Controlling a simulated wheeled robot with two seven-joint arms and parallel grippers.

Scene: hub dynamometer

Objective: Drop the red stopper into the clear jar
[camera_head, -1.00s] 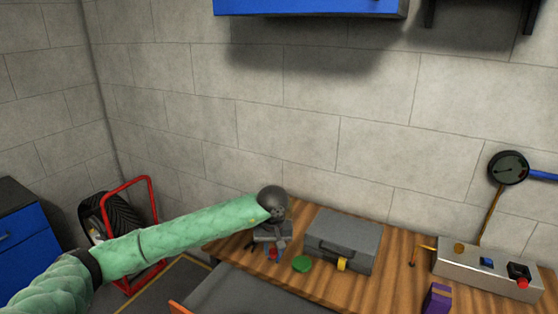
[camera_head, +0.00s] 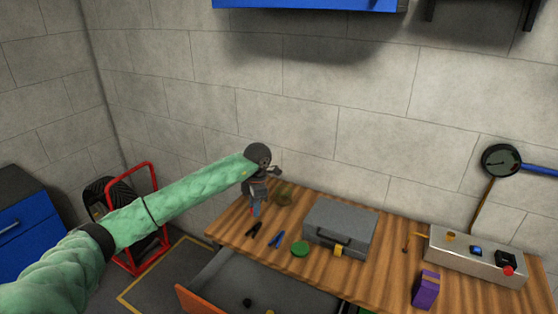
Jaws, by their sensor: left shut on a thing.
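My left gripper (camera_head: 255,208) is above the left part of the wooden bench, pointing down. It is shut on a small red thing (camera_head: 252,210), which looks like the red stopper and is mostly hidden by the fingers. A see-through, brownish round vessel (camera_head: 284,196), which looks like the clear jar, stands on the bench just right of the gripper, near the wall. The stopper is apart from it, to its left. My right gripper is not in view.
The bench (camera_head: 230,228) also holds black pliers (camera_head: 254,229), blue-handled pliers (camera_head: 276,239), a green disc (camera_head: 299,249), a grey case (camera_head: 341,224), a purple box (camera_head: 426,288) and a metal control box (camera_head: 470,258). An open drawer (camera_head: 262,290) juts out at the front.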

